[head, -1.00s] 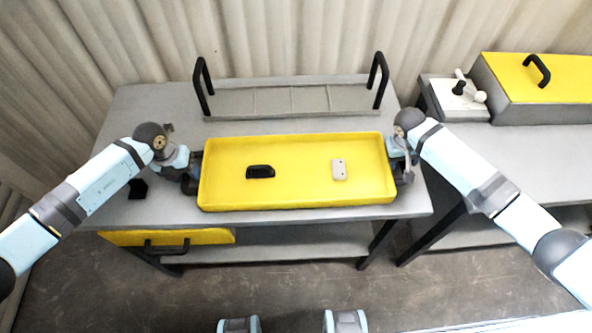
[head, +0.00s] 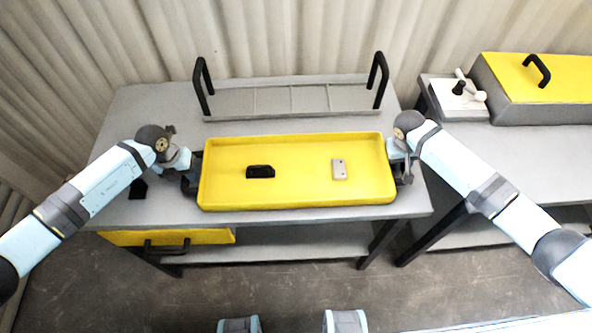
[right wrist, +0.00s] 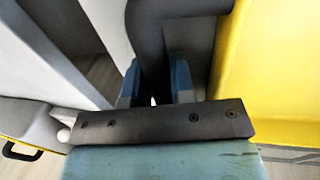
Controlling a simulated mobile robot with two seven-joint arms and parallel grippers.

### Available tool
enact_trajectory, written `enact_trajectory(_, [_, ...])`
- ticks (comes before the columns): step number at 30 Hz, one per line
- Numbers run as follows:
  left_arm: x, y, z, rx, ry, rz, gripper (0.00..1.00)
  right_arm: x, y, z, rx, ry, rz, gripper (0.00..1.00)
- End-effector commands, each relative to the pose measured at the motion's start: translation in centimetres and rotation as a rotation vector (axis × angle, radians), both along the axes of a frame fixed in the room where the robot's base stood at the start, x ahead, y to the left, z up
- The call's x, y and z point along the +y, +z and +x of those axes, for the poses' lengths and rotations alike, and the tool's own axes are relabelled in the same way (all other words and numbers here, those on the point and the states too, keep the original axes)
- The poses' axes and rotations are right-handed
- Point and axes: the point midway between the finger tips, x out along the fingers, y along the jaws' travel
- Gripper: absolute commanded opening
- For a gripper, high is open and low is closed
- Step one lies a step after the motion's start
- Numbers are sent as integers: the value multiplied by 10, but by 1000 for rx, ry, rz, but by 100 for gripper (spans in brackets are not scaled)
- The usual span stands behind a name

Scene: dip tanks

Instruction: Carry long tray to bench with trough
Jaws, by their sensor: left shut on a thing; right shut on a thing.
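The long yellow tray (head: 297,190) is over the front part of the grey bench in the head view. A black item (head: 260,171) and a pale grey item (head: 339,169) lie in it. My left gripper (head: 192,175) is shut on the tray's left handle, and my right gripper (head: 402,165) is shut on its right handle. In the right wrist view, the right fingers (right wrist: 162,88) close around a dark handle bar, with the yellow tray wall (right wrist: 285,70) beside it. I cannot tell whether the tray rests on the bench or hangs just above it.
A grey divided rack (head: 290,100) with two black upright handles stands behind the tray. To the right, another bench (head: 520,145) carries a grey trough with a yellow lid (head: 560,75) and a white block with knobs (head: 455,95). A gap separates the benches. A yellow drawer (head: 200,237) hangs below.

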Motion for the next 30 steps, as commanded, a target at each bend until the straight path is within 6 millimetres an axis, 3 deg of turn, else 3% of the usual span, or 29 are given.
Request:
enact_trajectory(8, [0, 11, 1, -2, 0, -1, 0, 0, 11, 1, -2, -1, 1, 0])
enact_trajectory(21, [0, 49, 1, -2, 0, -1, 0, 0, 49, 1, -2, 0, 0, 0])
enact_trajectory(30, [0, 51, 1, -2, 0, -1, 0, 0, 51, 1, -2, 0, 0, 0])
